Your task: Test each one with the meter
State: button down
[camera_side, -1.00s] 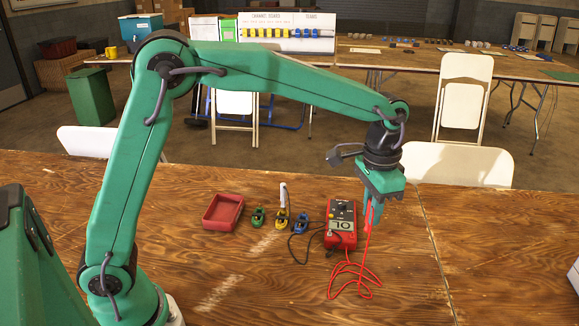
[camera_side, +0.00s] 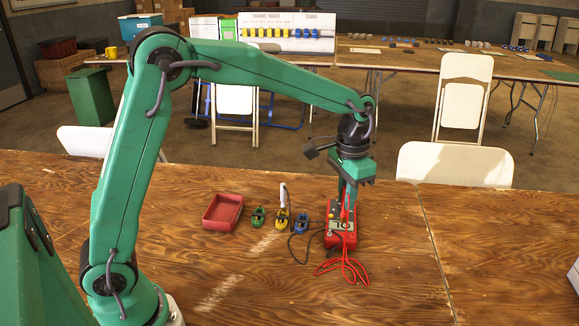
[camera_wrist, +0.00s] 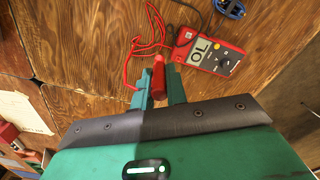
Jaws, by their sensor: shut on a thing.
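My gripper (camera_side: 347,205) is shut on a red probe, which shows between the fingers in the wrist view (camera_wrist: 160,80). In the side view it hangs over the red meter (camera_side: 341,240), partly covering it. The meter (camera_wrist: 212,54) lies face up, and its display reads OL. A green device (camera_side: 258,218), a yellow device (camera_side: 281,221) and a blue device (camera_side: 303,223) stand in a row left of the meter. A pale upright piece (camera_side: 284,195) rises at the yellow one. Part of the blue device shows in the wrist view (camera_wrist: 230,8).
A red tray (camera_side: 222,212), seemingly empty, sits left of the row. The red lead (camera_side: 343,269) lies looped in front of the meter. A black lead (camera_side: 291,246) curves from the meter toward the devices. The wooden table (camera_side: 400,285) is clear at front right.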

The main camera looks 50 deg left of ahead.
jog(key=s+a+f+n, duration=0.2)
jog(key=a, duration=0.7)
jog(key=s+a+f+n, duration=0.2)
jog(key=a, duration=0.7)
jog(key=shift+a+n, duration=0.3)
jog(key=shift+a, duration=0.1)
jog(key=shift+s, duration=0.1)
jog(key=shift+f, duration=2.95)
jog(key=shift+f, duration=0.9)
jog(key=c, duration=1)
grip_release()
